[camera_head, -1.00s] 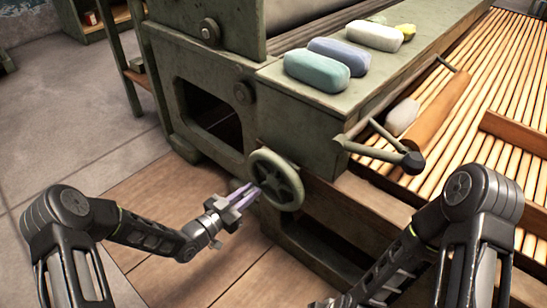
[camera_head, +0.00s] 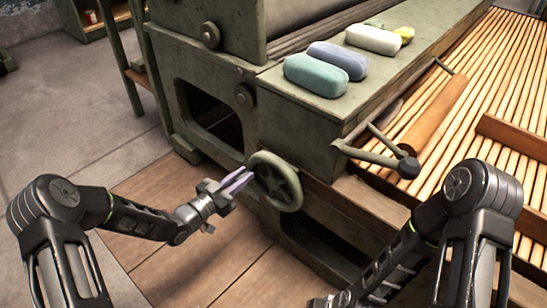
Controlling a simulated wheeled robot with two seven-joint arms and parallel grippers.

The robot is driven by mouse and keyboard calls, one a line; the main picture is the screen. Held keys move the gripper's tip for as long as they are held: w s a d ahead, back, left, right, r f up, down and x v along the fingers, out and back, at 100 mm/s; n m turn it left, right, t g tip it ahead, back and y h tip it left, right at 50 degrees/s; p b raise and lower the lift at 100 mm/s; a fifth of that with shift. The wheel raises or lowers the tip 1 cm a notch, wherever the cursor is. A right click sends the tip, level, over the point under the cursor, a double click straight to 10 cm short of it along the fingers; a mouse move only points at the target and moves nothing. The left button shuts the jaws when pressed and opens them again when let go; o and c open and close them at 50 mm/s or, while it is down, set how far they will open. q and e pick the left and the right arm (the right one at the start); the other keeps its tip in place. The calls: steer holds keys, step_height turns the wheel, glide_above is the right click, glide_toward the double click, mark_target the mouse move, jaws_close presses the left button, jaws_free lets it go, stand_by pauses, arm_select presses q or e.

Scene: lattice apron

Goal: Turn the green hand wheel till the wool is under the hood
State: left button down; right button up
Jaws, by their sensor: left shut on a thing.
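The green hand wheel (camera_head: 275,181) is a spoked wheel on the side of the green machine. My left gripper (camera_head: 246,176) is shut on the left part of its rim, its pale purple fingers reaching in from the left.
Teal, blue and white bundles (camera_head: 316,75) and a small yellow one lie on the ledge (camera_head: 345,110). A crank lever (camera_head: 381,158) with a dark knob sticks out right of the wheel. A wooden roller (camera_head: 434,113) lies over the slats. Floor at left is clear.

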mark_target(251, 163)
arm_select(q)
steer(key=shift+r, duration=0.15)
arm_select(e)
steer(key=shift+s+a+r, duration=0.1)
steer(key=shift+s+a, duration=0.1)
steer(key=shift+s, duration=0.5)
arm_select(q)
step_height(251, 163, up, 4)
steer(key=shift+s+d+f+p, duration=0.15)
steer(key=shift+f+p, duration=0.1)
steer(key=shift+p, duration=0.9)
steer(key=c, duration=1.3)
jaws_free()
steer(key=shift+f, duration=0.25)
arm_select(e)
steer(key=shift+s+r+g, duration=0.2)
steer(key=shift+r+g, duration=0.1)
steer(key=shift+r, duration=0.55)
arm_select(q)
steer(key=v, duration=0.8)
steer(key=shift+p, duration=0.4)
arm_select(e)
steer(key=shift+r, duration=0.65)
steer(key=shift+w, duration=0.1)
